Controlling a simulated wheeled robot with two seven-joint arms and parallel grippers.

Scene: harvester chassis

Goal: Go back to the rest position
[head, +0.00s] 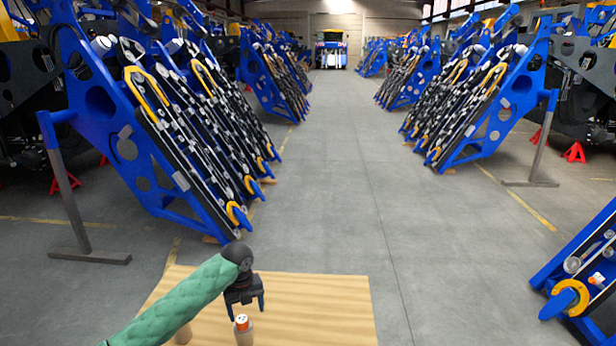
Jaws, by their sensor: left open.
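My left gripper (246,304) shows at the bottom of the head view, at the end of an arm in a green quilted sleeve. It is black, points downward and is open, with its two fingers apart. Just below the fingertips stands a small upright item (242,324) with an orange and white top. It looks apart from the fingers, but the exact gap is hard to tell. My right gripper is not in the head view.
A wooden tabletop (320,305) lies under the gripper, its right part bare. Blue harvester frames (130,140) stand in rows on the left and right (490,100). Another blue unit (585,275) is at lower right. The grey floor aisle (335,170) between them is clear.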

